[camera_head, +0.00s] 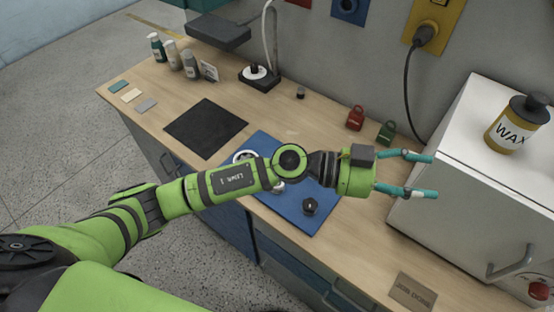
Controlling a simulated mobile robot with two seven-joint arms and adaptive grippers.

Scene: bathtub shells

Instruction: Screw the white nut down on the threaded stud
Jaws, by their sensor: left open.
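My left gripper (430,177) is open and empty, its two teal fingers pointing right in front of the white cabinet. My left arm crosses over the blue mat (300,224) and covers its middle. A white ring-shaped part (241,156) shows at the mat's upper left edge, partly behind my arm; I cannot tell whether it is the white nut. Another pale part shows just below the arm, mostly hidden. A dark knob-like part (310,206) stands on the mat, left of and below the gripper. I cannot make out the threaded stud. My right gripper is out of view.
A white cabinet (456,215) with a wax bottle (517,124) on top stands close right of the gripper. Red (355,118) and green (386,133) padlock-like items stand behind. A black mat (205,128), bottles and a dark stand (260,80) lie left. The bench front right is mostly clear.

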